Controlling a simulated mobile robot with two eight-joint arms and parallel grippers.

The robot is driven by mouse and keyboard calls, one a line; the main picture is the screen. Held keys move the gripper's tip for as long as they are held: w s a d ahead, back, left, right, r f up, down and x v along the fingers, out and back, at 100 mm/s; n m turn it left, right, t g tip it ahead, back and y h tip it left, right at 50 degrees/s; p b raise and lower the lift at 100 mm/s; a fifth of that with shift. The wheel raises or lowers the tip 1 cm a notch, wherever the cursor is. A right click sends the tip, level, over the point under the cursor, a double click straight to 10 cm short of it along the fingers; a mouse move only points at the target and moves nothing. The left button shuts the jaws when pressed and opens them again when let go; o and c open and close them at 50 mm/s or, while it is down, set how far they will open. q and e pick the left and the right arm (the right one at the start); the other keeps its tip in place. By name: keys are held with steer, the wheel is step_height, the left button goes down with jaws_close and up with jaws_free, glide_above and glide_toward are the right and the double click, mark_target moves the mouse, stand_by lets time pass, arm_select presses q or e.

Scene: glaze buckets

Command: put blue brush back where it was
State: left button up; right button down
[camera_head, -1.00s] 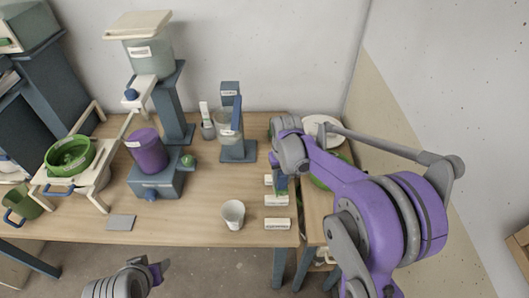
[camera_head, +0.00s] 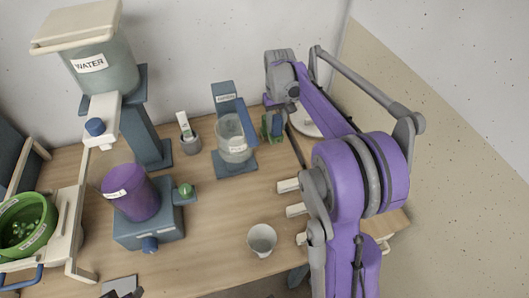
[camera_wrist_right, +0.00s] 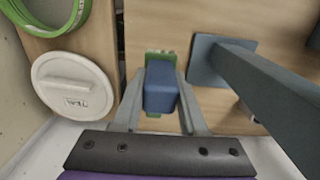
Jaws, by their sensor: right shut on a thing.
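The blue brush (camera_wrist_right: 160,88) is a blue block in the right wrist view, between the two fingers of my right gripper (camera_wrist_right: 160,105), which is shut on it. Green parts show just beyond and below the block; I cannot tell if they belong to the brush. In the head view the gripper (camera_head: 273,112) is at the back right of the table, right of the blue stand with the clear container (camera_head: 234,140). Green and blue show under it there. I cannot tell if the brush touches the table. My left gripper is not clearly visible.
Several white labelled blocks (camera_head: 288,186) lie along the table's right edge. A white cup (camera_head: 262,240) stands at the front. A round white lid (camera_wrist_right: 72,86) and a green rim (camera_wrist_right: 50,18) are left in the wrist view. A blue post (camera_wrist_right: 262,82) stands close on the right.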

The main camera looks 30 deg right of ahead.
mark_target(277, 135)
steer(key=f, duration=0.5)
steer(key=shift+s+d+f, duration=0.15)
steer(key=shift+d+f, duration=0.05)
steer(key=shift+f, duration=2.2)
steer(key=shift+a, duration=0.1)
steer(key=shift+f+b, duration=0.15)
steer(key=shift+b, duration=0.15)
steer(key=shift+c, duration=2.2)
jaws_free()
